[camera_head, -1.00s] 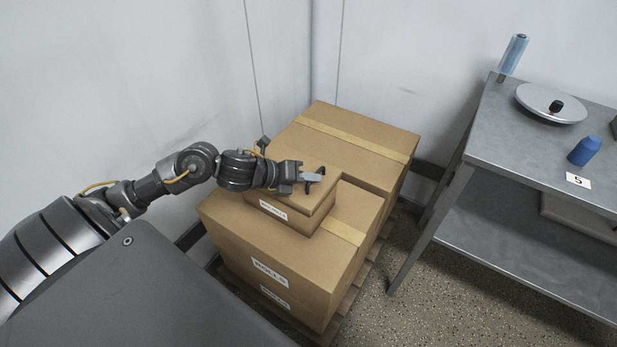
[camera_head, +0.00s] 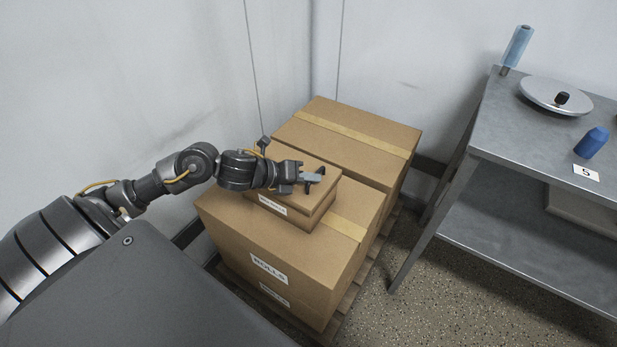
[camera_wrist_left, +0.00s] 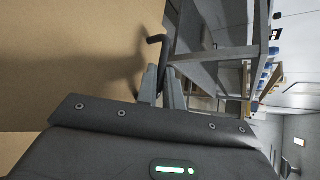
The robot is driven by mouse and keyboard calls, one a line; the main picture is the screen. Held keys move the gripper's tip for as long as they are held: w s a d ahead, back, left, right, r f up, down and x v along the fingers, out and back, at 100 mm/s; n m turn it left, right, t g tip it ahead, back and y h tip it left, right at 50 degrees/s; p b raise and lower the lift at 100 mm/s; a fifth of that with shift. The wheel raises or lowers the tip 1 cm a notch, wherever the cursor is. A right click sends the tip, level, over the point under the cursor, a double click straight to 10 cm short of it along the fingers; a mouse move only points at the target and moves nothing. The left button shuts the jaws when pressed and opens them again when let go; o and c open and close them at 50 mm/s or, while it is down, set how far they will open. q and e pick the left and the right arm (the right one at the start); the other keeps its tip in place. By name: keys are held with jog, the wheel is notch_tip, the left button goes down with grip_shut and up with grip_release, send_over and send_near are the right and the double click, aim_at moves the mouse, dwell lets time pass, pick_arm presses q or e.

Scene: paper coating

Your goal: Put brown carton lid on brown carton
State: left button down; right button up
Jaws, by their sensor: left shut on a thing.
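The brown carton (camera_head: 296,218) is a small box on top of a larger carton. Its brown lid (camera_head: 322,188), with a white label on its front side, is over it, roughly lined up. A thin dark line runs between lid and carton; I cannot tell whether the lid is fully seated. My left gripper (camera_head: 313,177) is over the lid's top and shut on a dark bent handle. The handle (camera_wrist_left: 158,41) shows between the fingers (camera_wrist_left: 162,88) in the left wrist view. The gripper and wrist hide part of the lid's top. My right gripper is not in view.
The large carton labelled ROLLS (camera_head: 315,280) stands on a wooden pallet, with another taped carton (camera_head: 350,125) behind. A metal table (camera_head: 500,125) at the right holds a round lid (camera_head: 545,93), a blue object (camera_head: 592,141) and a number card (camera_head: 586,173). Speckled floor is open between.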

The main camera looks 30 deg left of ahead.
pick_arm(q)
jog(key=c, duration=1.5)
grip_release()
jog(key=shift+o, duration=0.2)
jog(key=v, duration=1)
jog(key=shift+s+a+r, duration=0.2)
jog(key=shift+s, duration=0.05)
